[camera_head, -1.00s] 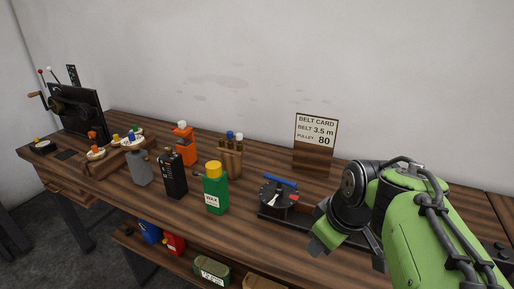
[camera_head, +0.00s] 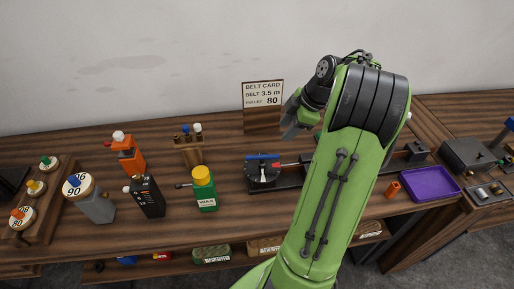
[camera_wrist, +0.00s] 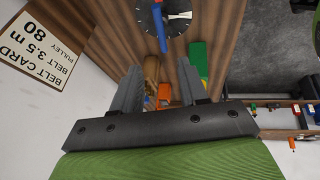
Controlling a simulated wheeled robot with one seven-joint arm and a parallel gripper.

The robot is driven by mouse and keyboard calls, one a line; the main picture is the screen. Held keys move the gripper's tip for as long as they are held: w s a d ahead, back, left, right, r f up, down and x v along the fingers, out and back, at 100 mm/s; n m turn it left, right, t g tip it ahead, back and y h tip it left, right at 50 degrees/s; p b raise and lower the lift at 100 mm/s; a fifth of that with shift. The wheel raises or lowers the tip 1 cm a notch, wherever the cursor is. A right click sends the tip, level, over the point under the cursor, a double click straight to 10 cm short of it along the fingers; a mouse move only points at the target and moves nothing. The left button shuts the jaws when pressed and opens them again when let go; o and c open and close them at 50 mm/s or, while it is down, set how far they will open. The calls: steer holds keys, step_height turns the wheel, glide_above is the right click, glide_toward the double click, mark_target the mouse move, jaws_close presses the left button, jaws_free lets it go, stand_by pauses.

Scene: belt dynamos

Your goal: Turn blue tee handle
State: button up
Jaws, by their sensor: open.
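The blue tee handle (camera_head: 262,157) is a flat blue bar on top of a round black dial unit (camera_head: 262,174) with a white scale, standing on the bench left of my arm. In the wrist view the blue bar (camera_wrist: 160,28) lies across the dial (camera_wrist: 150,12) at the top edge, partly cut off. My gripper (camera_head: 290,133) is above and to the right of the handle, apart from it. In the wrist view its two grey fingers (camera_wrist: 158,76) are spread and nothing is between them.
The belt card (camera_head: 263,95) stands behind the dial. Left of it are a green wax bottle (camera_head: 204,188), a black can (camera_head: 147,195) and an orange bottle (camera_head: 127,153). A purple tray (camera_head: 434,184) and a blue-topped part (camera_head: 510,124) are at the right.

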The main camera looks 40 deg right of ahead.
mark_target(264, 156)
steer(key=b+x, duration=0.1)
steer(key=x, duration=1.4)
steer(key=shift+s, duration=0.1)
jaws_close()
